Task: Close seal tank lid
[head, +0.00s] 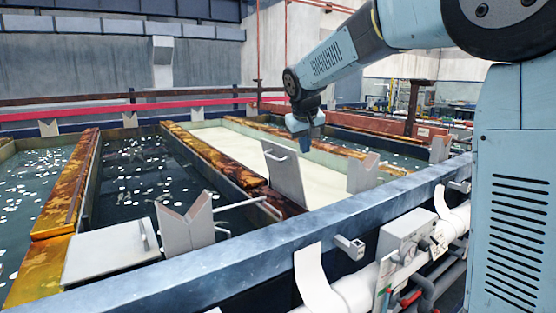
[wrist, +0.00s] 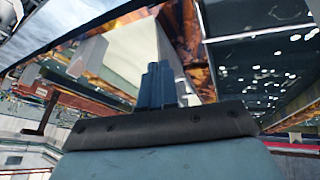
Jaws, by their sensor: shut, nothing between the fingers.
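A grey lid (head: 283,172) with a small bar handle near its top stands raised and nearly upright at the near end of the cream-filled tank (head: 325,190). My gripper (head: 305,144) is shut and empty, pointing down just above and to the right of the lid's top edge in the head view. I cannot tell whether it touches the lid. In the wrist view the closed fingers (wrist: 155,84) stand before the cream liquid (wrist: 128,62). A grey panel (wrist: 186,55), probably the lid, is close on their right.
A second grey lid (head: 112,254) lies flat at the left tank's near end. V-notched grey brackets (head: 187,224) and (head: 363,173) stand along the blue front rail (head: 240,256). A thin bar (head: 240,203) juts out near the raised lid. Dark tanks with floating white pieces lie either side.

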